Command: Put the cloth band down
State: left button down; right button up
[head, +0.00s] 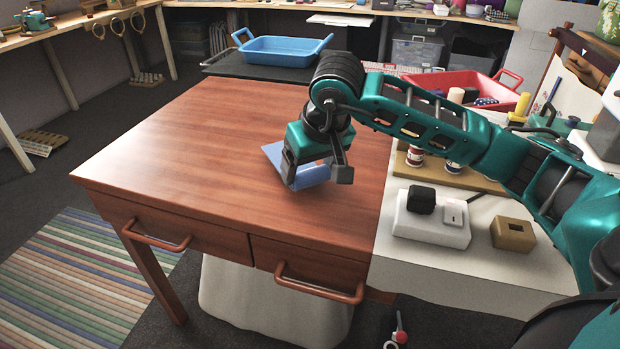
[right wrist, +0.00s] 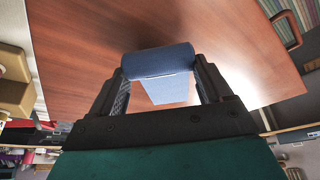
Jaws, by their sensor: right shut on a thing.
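The cloth band (head: 313,176) is blue, and its rolled end is between the fingers of my right gripper (head: 316,178). In the right wrist view the rolled blue band (right wrist: 158,60) lies across between both fingertips of the right gripper (right wrist: 160,75), with a flat flap (right wrist: 170,90) hanging from it. The band is low over the brown wooden table (head: 190,150); I cannot tell whether it touches the top. The gripper hides part of it. My left gripper is not in view.
A blue tray (head: 280,50) stands on a dark surface behind the table. A red tray (head: 470,85) is at the back right. Thread spools (head: 415,156) and a white block with a black piece (head: 430,225) stand right of the table. The table's left half is clear.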

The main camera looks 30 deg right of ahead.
notch_tip(320, 180, down, 3)
jog(key=shift+r, duration=0.2)
jog(key=shift+f+b, duration=0.15)
jog(key=shift+b, duration=0.2)
jog(key=o, duration=1)
jog(key=shift+c, duration=0.2)
